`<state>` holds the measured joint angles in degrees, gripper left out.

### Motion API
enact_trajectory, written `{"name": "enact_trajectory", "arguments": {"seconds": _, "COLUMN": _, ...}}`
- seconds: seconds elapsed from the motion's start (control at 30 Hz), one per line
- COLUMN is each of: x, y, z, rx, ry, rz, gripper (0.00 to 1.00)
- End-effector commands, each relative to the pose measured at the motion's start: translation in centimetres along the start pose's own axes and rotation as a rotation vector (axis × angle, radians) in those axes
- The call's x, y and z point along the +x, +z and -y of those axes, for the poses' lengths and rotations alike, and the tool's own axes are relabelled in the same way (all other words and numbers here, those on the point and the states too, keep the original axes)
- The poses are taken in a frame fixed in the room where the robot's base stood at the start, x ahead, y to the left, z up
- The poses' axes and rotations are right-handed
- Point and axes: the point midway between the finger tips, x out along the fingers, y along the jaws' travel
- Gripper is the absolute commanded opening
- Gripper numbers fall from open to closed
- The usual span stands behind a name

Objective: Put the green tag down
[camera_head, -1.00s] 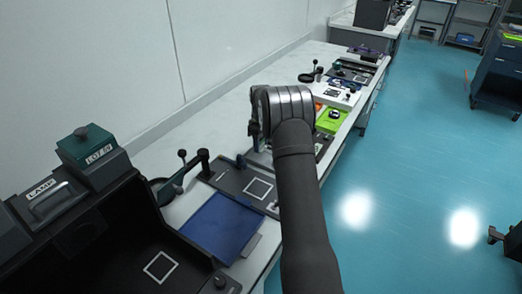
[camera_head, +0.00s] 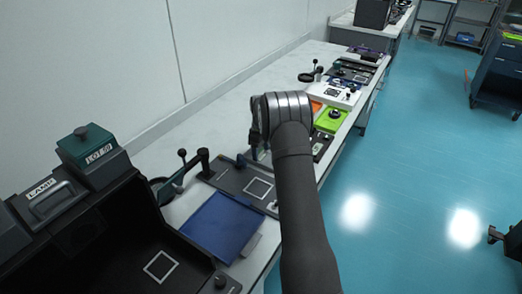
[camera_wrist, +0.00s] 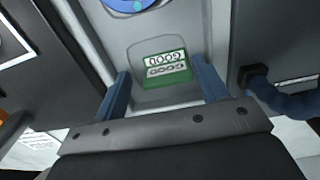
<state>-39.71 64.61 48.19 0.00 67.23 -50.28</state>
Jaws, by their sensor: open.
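The green tag (camera_wrist: 168,72) shows in the wrist view, with white bands printed with dark "GOOD"-like lettering. It rests on or just above a light grey panel; I cannot tell if it touches. My gripper (camera_wrist: 161,66) is open, with one blue finger on each side of the tag and a visible gap to each. In the head view my wrist hides the tag and most of the gripper.
A blue round part (camera_wrist: 130,4) lies beyond the tag. A dark box with a blue cable (camera_wrist: 285,103) is to the right. In the head view, a blue tray (camera_head: 222,226), a dark plate with a white square (camera_head: 236,180) and a bright green unit (camera_head: 331,119) line the bench.

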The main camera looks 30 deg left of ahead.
Motion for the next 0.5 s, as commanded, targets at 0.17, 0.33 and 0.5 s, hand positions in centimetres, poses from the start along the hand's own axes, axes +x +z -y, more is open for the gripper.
{"name": "enact_trajectory", "arguments": {"seconds": 0.17, "x": -1.1, "y": -0.1, "z": -0.1, "rx": 0.0, "ry": 0.003, "rz": -0.002, "gripper": 0.66}}
{"name": "enact_trajectory", "arguments": {"seconds": 0.33, "x": -4.4, "y": -0.1, "z": -0.1, "rx": 0.0, "ry": 0.004, "rz": -0.003, "gripper": 0.66}}
{"name": "enact_trajectory", "arguments": {"seconds": 0.5, "x": -8.1, "y": 0.0, "z": -0.1, "rx": 0.0, "ry": 0.003, "rz": -0.002, "gripper": 0.66}}
